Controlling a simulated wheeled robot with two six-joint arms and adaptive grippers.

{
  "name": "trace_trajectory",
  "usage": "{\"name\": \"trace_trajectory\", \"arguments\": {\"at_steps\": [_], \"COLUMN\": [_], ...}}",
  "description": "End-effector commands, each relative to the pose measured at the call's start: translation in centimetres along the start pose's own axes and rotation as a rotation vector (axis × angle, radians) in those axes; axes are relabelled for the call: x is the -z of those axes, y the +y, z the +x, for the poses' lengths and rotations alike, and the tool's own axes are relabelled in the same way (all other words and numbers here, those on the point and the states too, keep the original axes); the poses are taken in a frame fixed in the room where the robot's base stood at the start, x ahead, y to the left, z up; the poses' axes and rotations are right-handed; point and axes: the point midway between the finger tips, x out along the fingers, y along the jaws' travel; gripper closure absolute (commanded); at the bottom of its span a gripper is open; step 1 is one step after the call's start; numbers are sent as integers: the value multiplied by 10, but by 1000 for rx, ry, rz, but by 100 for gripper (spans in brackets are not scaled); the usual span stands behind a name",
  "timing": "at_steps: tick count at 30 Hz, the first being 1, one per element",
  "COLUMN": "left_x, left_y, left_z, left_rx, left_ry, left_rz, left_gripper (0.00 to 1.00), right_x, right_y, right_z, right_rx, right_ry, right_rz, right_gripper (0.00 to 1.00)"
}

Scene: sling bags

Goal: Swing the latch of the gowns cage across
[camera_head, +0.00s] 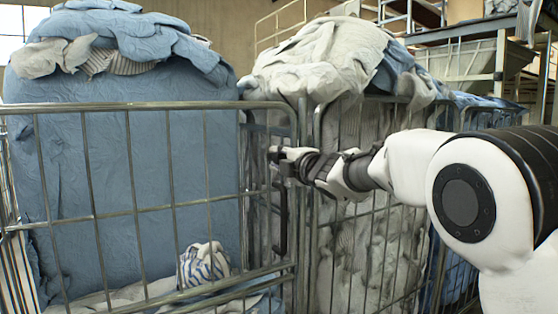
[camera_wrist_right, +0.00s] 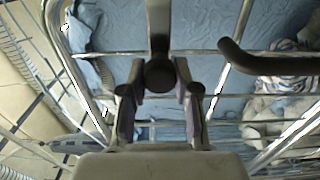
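A wire cage (camera_head: 130,106) full of blue cloth stands at the left of the head view. My right gripper (camera_head: 283,160) is at the right edge of its front gate, near the upper half. In the right wrist view my right gripper (camera_wrist_right: 160,95) has its two fingers apart. A metal bar with a dark round end (camera_wrist_right: 159,75), seemingly the latch, shows between the fingers; I cannot tell whether they touch it. A dark curved handle (camera_wrist_right: 265,62) lies to the right of the fingers. It also shows below the gripper in the head view (camera_head: 283,222). My left gripper is out of view.
A second cage with pale cloth (camera_head: 320,60) stands close on the right, behind my right arm. More cages with blue cloth are farther right. A striped cloth bundle (camera_head: 203,265) lies low in the left cage. Metal shelving (camera_head: 460,60) is behind.

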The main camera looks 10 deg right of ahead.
Motion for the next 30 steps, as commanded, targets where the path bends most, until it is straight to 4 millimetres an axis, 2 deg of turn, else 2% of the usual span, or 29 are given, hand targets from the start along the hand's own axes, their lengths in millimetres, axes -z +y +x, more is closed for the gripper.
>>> {"name": "trace_trajectory", "arguments": {"at_steps": [1,2,3,11,14,17,25,30], "left_x": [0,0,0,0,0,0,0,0], "left_y": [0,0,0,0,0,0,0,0], "left_z": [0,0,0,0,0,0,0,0], "left_rx": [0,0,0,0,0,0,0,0], "left_ry": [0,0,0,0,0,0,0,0], "left_rz": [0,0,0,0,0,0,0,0], "left_gripper": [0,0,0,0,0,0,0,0], "right_x": [0,0,0,0,0,-1,0,0], "right_y": [-3,-3,-2,-2,-1,-1,-1,-2], "right_z": [0,0,0,0,-6,-22,-91,-116], "right_rx": [4,4,4,2,2,3,2,2], "right_ry": [0,0,0,0,0,-1,0,0], "right_rz": [-1,0,0,1,1,3,2,2], "right_gripper": [55,45,43,43,43,43,43,43]}}
